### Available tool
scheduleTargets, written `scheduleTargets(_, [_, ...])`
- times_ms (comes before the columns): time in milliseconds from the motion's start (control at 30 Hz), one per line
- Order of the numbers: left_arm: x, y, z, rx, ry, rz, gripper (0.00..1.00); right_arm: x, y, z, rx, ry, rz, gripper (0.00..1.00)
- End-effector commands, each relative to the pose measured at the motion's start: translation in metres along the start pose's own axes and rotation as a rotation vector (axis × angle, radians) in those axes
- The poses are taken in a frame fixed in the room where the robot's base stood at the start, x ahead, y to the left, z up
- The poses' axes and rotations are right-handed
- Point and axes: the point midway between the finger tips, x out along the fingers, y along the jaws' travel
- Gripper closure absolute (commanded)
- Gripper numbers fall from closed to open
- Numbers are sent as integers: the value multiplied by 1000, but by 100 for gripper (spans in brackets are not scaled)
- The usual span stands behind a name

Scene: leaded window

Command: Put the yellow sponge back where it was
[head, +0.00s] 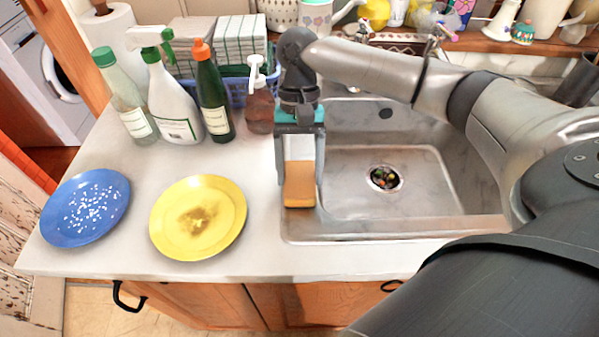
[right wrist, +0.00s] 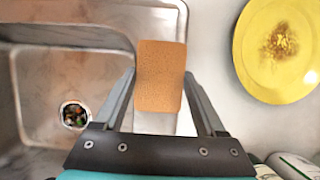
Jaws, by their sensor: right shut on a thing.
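The yellow sponge (head: 299,184) looks orange-yellow and is held in my right gripper (head: 298,170), which points down. The gripper is shut on the sponge, with a finger on each side. In the head view the sponge is over the left rim of the sink (head: 290,228). In the right wrist view the sponge (right wrist: 160,75) sits between the two fingers (right wrist: 158,100), above the sink's edge and the counter. I cannot tell how high it is above the rim. My left gripper is not in view.
A yellow plate (head: 226,240) with a brown stain and a blue plate (head: 62,225) with white bits lie on the counter. Several bottles, including a white spray bottle (head: 172,105), and a soap dispenser (head: 260,108) stand behind. The drain (head: 384,178) holds food scraps. Counter between yellow plate and sink is clear.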

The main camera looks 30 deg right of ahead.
Motion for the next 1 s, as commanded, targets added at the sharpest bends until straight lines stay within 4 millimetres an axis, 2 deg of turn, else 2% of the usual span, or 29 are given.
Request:
scheduleTargets(367, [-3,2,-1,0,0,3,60,4,0,-2,1,-1,-1,72])
scheduleTargets(400, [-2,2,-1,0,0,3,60,5,0,-2,0,0,-2,25])
scheduleTargets(633, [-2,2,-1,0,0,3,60,5,0,-2,0,1,-1,0])
scheduleTargets(933, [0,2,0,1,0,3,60,3,0,-2,0,2,-1,0])
scheduleTargets(1000, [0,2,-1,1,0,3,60,-3,0,-1,0,3,-2,0])
